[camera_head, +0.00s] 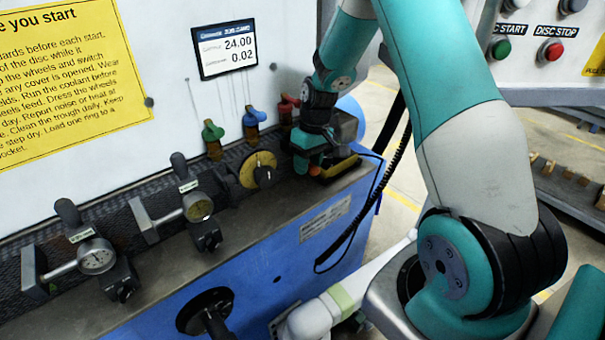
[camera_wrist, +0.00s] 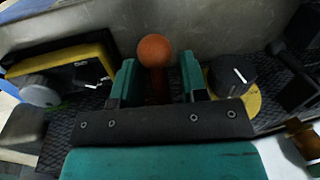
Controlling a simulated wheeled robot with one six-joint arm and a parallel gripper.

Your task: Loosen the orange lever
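The orange lever shows in the wrist view as a round orange knob (camera_wrist: 154,50) on a dark reddish stem. Its stem stands between the two green fingers of my gripper (camera_wrist: 157,80), and the knob shows just beyond the fingertips. The fingers are apart, with a gap visible on both sides of the stem. In the head view my gripper (camera_head: 306,160) is low over the right end of the machine's ledge. A small orange patch beside it may be the lever; the gripper hides most of that spot.
A black knob on a yellow disc (camera_wrist: 234,76) is close right of the fingers in the wrist view. A yellow-framed black box with a grey knob (camera_wrist: 40,90) is to the left. Green (camera_head: 212,131), blue (camera_head: 253,117) and red (camera_head: 287,104) valves stand behind. Dial gauges (camera_head: 97,258) sit left.

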